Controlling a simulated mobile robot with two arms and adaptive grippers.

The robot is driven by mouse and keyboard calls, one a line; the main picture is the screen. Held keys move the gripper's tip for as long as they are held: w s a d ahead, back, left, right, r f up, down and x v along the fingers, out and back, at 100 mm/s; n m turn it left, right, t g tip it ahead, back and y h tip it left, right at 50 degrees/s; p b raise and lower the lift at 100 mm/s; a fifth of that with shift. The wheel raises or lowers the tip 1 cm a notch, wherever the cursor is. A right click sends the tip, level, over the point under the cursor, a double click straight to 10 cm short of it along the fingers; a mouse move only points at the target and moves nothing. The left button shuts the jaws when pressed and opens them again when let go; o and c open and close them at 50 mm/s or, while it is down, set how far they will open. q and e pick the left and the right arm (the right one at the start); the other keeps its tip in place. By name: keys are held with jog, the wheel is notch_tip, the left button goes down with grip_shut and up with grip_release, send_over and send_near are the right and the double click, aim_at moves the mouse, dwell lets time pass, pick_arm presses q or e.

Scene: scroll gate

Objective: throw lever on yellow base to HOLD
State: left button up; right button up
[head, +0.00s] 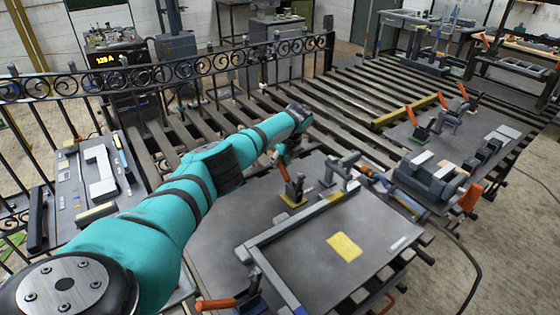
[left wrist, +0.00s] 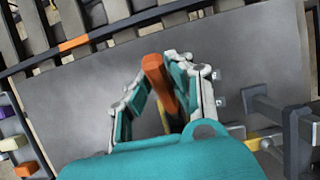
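The lever with an orange handle (head: 282,166) stands on a small yellow base (head: 294,201) near the far edge of the grey bench plate. Its handle is upright with a slight lean to the left in the head view. My left gripper (head: 288,146) is at the top of this handle. In the left wrist view the orange handle (left wrist: 154,72) is between my two fingers (left wrist: 158,70), whose tips close in against both sides of it. The yellow base (left wrist: 165,118) is partly hidden behind the fingers. No HOLD mark is readable. My right gripper is not in view.
A grey clamp-like fixture (head: 340,170) stands just right of the lever. A grey rail frame (head: 290,222) and yellow patch (head: 345,246) lie nearer. Another orange-handled lever (head: 217,303) is at the front edge. A second plate (head: 395,140) at right holds more levers.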

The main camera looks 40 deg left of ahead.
aim_at(281, 162)
pick_arm(q)
grip_shut()
jog(key=shift+s+d+r+p, duration=0.1)
jog(key=shift+r+p, duration=0.1)
jog(key=shift+p, duration=0.35)
jog(key=y+p, duration=0.1)
jog(key=p, duration=0.1)
jog(key=d+r+y+p, duration=0.1)
jog(key=p, duration=0.1)
jog(key=d+t+y+p, duration=0.1)
jog(key=p, duration=0.1)
jog(key=shift+s+d+r, duration=0.1)
jog(key=shift+s+r, duration=0.15)
jog(key=shift+r, duration=0.05)
jog(key=shift+s+d+y+p, duration=0.15)
jog(key=shift+d+y+p, duration=0.35)
jog(key=shift+y+p, duration=0.25)
jog(key=shift+s+d+r+t+y+p, duration=0.15)
jog(key=shift+d+t+y+p, duration=0.1)
jog(key=shift+d+y, duration=0.3)
jog(key=shift+s+d+t+y+p, duration=0.15)
jog(key=shift+d+t+y, duration=0.15)
jog(key=shift+y, duration=0.3)
